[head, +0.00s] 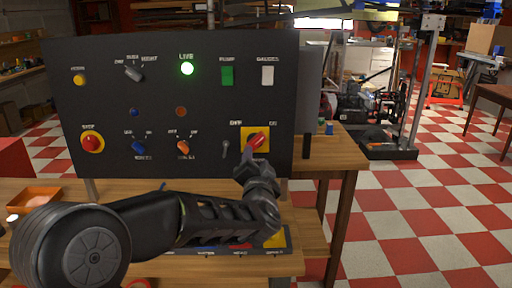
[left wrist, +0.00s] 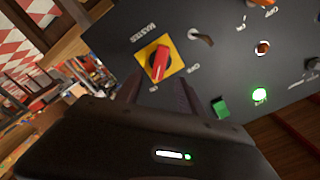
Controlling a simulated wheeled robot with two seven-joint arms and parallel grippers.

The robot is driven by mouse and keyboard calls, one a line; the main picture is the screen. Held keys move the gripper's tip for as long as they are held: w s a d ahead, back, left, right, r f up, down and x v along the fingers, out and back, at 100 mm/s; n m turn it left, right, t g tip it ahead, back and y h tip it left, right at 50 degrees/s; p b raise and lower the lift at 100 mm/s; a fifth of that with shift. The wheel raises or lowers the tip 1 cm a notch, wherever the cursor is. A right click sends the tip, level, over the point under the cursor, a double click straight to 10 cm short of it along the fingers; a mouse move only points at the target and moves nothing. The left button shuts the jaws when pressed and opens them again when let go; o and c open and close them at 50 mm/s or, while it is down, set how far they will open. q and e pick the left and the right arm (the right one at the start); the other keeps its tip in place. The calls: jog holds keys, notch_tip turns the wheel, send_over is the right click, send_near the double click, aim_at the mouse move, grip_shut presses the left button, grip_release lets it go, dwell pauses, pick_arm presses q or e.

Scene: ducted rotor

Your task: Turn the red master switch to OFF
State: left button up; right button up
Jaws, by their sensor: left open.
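The red master switch (head: 257,141) is a red handle on a yellow square plate, at the lower right of the dark panel. My left gripper (head: 249,158) is just in front of and below the switch in the head view. In the left wrist view its two fingers (left wrist: 158,90) are spread and empty, with the handle just beyond the gap. Contact does not show. My right gripper is not in view.
The panel (head: 105,110) stands on a wooden table (head: 335,152). A lit green lamp (head: 187,68) marked LIVE is near its top. A small grey toggle (head: 225,149) is close left of the switch. An orange tray (head: 35,200) lies at left. Checkered floor is open at right.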

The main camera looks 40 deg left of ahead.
aim_at(255, 145)
pick_arm(q)
jog(key=shift+x, duration=3.9)
jog(key=shift+c, duration=0.4)
grip_shut()
